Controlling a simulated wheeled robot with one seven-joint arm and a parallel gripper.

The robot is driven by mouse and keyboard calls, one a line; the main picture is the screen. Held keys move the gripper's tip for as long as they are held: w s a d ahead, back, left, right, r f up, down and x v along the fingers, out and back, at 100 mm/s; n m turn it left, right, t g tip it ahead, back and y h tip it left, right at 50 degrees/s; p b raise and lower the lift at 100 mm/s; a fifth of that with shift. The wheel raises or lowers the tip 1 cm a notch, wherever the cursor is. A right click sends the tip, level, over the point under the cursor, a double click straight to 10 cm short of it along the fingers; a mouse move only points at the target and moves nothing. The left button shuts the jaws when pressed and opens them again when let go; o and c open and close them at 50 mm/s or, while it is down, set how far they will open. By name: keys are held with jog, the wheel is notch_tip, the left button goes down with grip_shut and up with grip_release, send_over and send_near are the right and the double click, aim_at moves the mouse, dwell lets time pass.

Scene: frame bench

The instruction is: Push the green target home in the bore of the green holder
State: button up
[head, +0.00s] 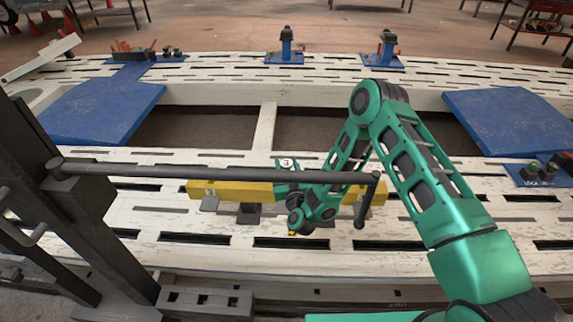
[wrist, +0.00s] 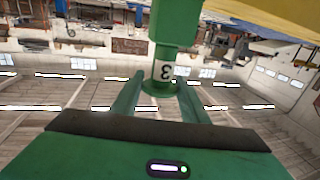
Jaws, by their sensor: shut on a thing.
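In the wrist view my gripper (wrist: 161,82) has its two green fingers on either side of the green target (wrist: 160,89), shut on it. A white band marked 3 shows just beyond the target's round green collar. The green holder (wrist: 176,22) is a block beyond it, in line with the target. The target's front end and the bore are hidden, so the depth of insertion cannot be told. In the head view my wrist is at the middle of the yellow beam (head: 236,191), beside a white disc marked 3 (head: 287,163); the fingertips cannot be made out.
A dark horizontal bar (head: 215,173) crosses in front of the beam in the head view. Blue plates (head: 100,110) lie on the slotted pale bench (head: 160,215). Small blue-based fixtures (head: 284,57) stand at the back. The slotted bench in front of the beam is largely clear.

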jog(key=o, duration=1.1)
jog(key=shift+o, duration=0.2)
jog(key=s+d, duration=0.2)
jog(key=s, duration=0.8)
jog(key=shift+s, duration=0.3)
